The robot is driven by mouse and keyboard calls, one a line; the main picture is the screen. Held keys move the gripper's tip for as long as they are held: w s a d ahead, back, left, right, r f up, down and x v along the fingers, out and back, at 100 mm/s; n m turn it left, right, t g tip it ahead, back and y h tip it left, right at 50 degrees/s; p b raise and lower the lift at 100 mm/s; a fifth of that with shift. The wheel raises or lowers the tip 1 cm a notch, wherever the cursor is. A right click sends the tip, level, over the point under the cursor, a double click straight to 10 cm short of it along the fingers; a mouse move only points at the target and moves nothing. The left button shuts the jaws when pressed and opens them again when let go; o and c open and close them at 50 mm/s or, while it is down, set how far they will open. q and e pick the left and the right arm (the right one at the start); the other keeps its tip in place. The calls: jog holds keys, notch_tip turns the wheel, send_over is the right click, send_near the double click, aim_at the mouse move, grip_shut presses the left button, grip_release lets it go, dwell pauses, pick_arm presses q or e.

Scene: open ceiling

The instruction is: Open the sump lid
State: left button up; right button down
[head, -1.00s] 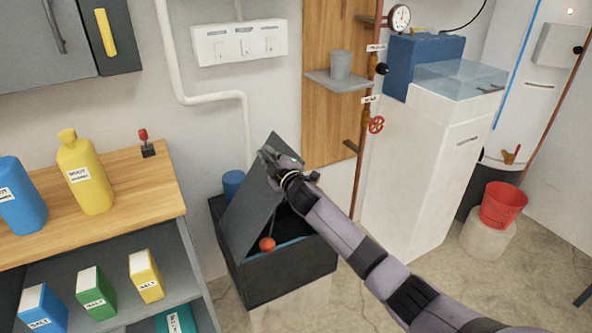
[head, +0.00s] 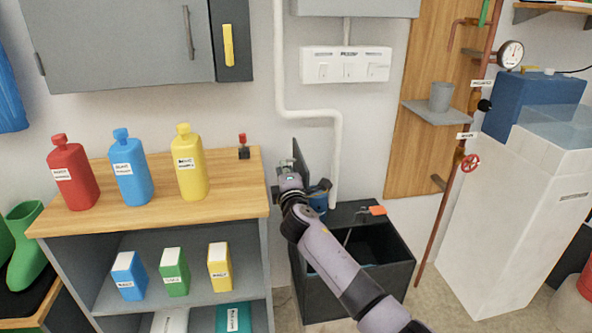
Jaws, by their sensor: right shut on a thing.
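The sump (head: 398,282) is a dark open-topped box on the floor. Its dark grey lid (head: 301,165) stands up steeply at the box's left side, seen nearly edge-on and partly hidden by my gripper. My right gripper (head: 290,176) is at the lid and shut on it; the fingertips are partly hidden. An orange float (head: 377,210) on a thin rod shows at the back of the opening. My left gripper is not in view.
A wooden-topped shelf (head: 120,205) with red, blue and yellow bottles stands close left of the sump. A small blue container (head: 318,203) sits behind my wrist. A copper pipe (head: 437,235) and white tank (head: 510,220) stand to the right.

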jog(key=shift+s+a+f, duration=0.15)
jog(key=shift+a+f, duration=0.15)
jog(key=c, duration=1.7)
grip_release()
jog(key=shift+a, duration=0.1)
jog(key=shift+s, duration=0.1)
jog(key=shift+f, duration=0.15)
jog(key=s, duration=0.4)
jog(key=s+d, duration=0.1)
jog(key=s, duration=0.2)
jog(key=s+r, duration=0.1)
jog(key=s, duration=0.3)
jog(key=shift+s+d+r, duration=0.1)
jog(key=shift+s+d, duration=0.2)
